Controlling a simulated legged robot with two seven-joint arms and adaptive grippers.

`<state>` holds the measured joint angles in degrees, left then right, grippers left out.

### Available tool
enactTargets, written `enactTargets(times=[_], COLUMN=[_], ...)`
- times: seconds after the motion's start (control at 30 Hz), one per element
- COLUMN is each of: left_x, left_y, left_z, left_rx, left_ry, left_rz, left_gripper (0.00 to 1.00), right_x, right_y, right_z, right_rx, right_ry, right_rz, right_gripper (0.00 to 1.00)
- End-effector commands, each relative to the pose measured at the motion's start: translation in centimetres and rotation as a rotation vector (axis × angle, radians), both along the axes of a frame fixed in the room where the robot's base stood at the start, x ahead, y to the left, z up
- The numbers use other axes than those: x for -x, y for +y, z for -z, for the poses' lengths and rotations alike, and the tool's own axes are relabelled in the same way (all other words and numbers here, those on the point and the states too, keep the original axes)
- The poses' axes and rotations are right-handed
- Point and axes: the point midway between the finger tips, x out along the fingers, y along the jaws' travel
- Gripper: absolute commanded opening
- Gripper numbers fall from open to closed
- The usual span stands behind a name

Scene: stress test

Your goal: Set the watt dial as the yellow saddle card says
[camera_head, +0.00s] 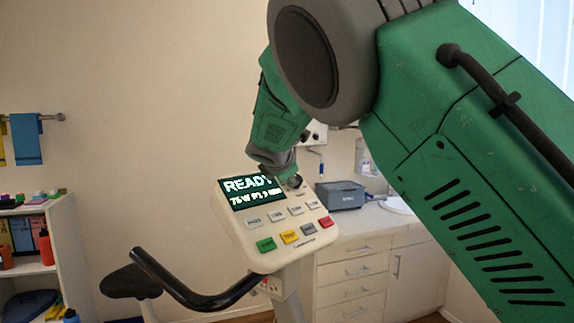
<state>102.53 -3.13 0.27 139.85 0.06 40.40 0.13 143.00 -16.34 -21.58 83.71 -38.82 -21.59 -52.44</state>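The exercise bike's console (275,222) stands tilted in the middle, with a lit display (250,193) reading "READY" and below it what looks like "75 W"; the rest of that line is too small to read surely. My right arm comes in from the right, and my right gripper (292,182) is at the console's top right, beside the display. It covers the spot there, so I cannot make out a dial or whether the fingers are open. The dark saddle (131,282) is at the lower left; no yellow card shows on it. My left gripper is not in view.
The console has grey buttons and green, yellow and red ones (290,237). A black handlebar (190,290) curves out to the left. A white shelf (60,255) with bottles stands left; a drawer cabinet (350,275) with a grey box (340,195) stands behind right.

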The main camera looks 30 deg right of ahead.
Motion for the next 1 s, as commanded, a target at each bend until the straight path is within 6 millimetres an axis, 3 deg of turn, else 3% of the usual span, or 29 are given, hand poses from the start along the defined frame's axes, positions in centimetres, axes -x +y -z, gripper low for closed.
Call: enactTargets(times=[0.03, 0.5, 0.53, 0.63, 1.0], left_x=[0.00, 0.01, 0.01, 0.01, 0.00], left_y=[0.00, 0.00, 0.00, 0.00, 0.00], left_z=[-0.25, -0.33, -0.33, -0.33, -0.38], left_rx=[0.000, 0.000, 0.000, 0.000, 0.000], left_ry=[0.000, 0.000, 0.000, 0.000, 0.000], left_rz=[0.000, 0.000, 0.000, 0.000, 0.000], left_gripper=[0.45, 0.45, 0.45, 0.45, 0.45], right_x=[0.16, 0.05, 0.05, -0.01, 0.12], right_y=[0.31, 0.53, 0.52, 0.53, 0.40], right_z=[1.39, 1.55, 1.55, 1.55, 0.95], right_rx=[-0.014, -0.018, -0.018, -0.018, -0.013], right_ry=[0.023, 0.024, 0.024, 0.024, 0.017], right_rz=[0.007, 0.010, 0.010, 0.008, 0.008], right_gripper=[0.00, 0.00, 0.07, 0.40, 0.40])
